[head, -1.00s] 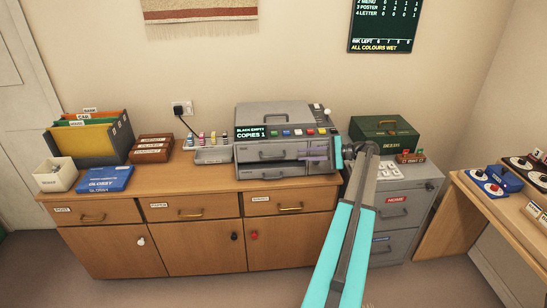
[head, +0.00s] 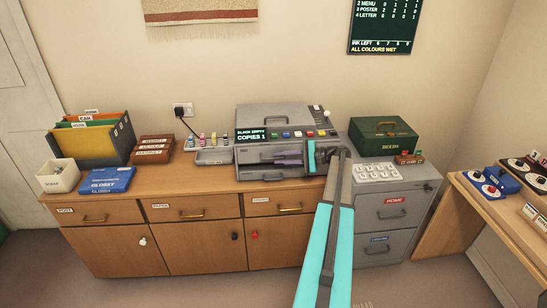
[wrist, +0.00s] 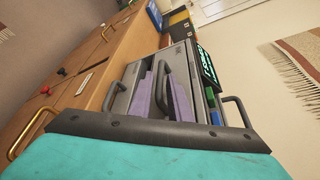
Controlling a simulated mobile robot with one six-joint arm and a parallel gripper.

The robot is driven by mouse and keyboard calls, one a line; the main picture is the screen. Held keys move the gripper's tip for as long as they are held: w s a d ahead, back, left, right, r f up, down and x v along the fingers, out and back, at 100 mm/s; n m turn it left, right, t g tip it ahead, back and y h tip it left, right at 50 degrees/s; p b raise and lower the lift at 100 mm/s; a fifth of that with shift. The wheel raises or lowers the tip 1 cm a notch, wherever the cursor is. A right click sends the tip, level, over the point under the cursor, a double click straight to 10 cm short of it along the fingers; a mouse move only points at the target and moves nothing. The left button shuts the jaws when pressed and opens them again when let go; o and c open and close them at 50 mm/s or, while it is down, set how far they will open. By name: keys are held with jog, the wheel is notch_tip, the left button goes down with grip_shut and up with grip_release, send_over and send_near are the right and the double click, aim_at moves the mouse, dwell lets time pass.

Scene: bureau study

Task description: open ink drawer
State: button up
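The grey copier (head: 243,172) stands on the wooden sideboard, its screen reading "BLACK EMPTY, COPIES 1". Its front has an upper drawer handle and a lower drawer handle (head: 272,178); I see no readable ink label on either. Both drawers look closed. My gripper (head: 285,158), with purple fingers, reaches in from the right before the upper drawer. In the wrist view, my gripper (wrist: 163,98) has its fingers apart, with the upper handle (wrist: 165,75) showing between them. I cannot tell whether they touch it. The lower handle (wrist: 112,95) shows left of the fingers.
A tray of small ink bottles (head: 213,157) sits left of the copier. A green box (head: 384,138) and white letter tiles (head: 377,172) stand on the grey cabinet (head: 400,240) at right. Sideboard drawers (head: 193,207) below have brass handles. A blue packet (head: 107,180) lies at left.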

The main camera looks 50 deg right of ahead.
aim_at(276, 158)
jog(key=shift+p+x, duration=0.4)
jog(key=shift+x, duration=1.45)
grip_shut()
